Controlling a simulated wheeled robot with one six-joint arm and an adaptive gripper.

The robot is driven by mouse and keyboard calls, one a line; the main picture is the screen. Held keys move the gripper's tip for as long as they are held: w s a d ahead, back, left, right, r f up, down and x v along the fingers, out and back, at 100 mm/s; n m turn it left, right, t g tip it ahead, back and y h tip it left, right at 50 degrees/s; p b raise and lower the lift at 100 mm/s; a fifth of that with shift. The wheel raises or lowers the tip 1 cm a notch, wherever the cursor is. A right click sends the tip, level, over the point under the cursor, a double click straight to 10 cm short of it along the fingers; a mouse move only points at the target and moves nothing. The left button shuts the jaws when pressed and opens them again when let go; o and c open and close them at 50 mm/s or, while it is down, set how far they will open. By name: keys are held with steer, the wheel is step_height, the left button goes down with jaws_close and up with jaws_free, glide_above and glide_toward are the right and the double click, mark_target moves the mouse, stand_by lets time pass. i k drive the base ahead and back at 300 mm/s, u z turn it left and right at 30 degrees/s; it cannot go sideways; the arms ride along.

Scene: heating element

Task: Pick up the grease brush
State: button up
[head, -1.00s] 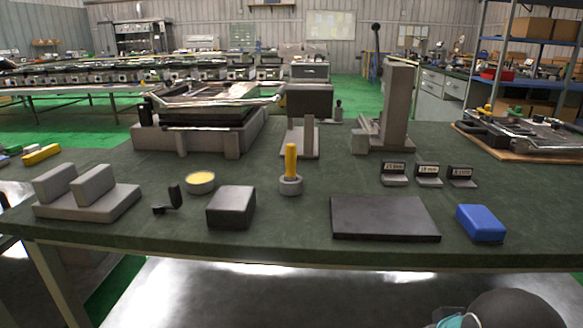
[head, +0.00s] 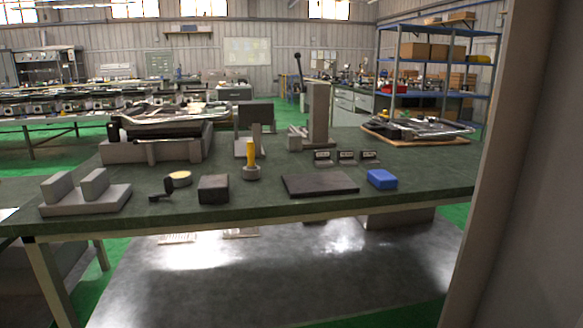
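What looks like the grease brush (head: 251,153) has a yellow handle and stands upright in a small grey round holder (head: 251,174) near the middle of the green workbench (head: 230,207). Its bristles are hidden in the holder. My gripper is not in the head view.
A dark block (head: 213,189), a flat dark plate (head: 320,184) and a blue box (head: 382,179) lie along the bench's front. A grey stand (head: 85,198) is at left. A large upright surface (head: 525,180) fills the right edge. Open floor lies beyond the bench.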

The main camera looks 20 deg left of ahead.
mark_target(250, 146)
steer(key=u, duration=0.55)
steer(key=i, duration=0.5)
steer(key=u, duration=0.45)
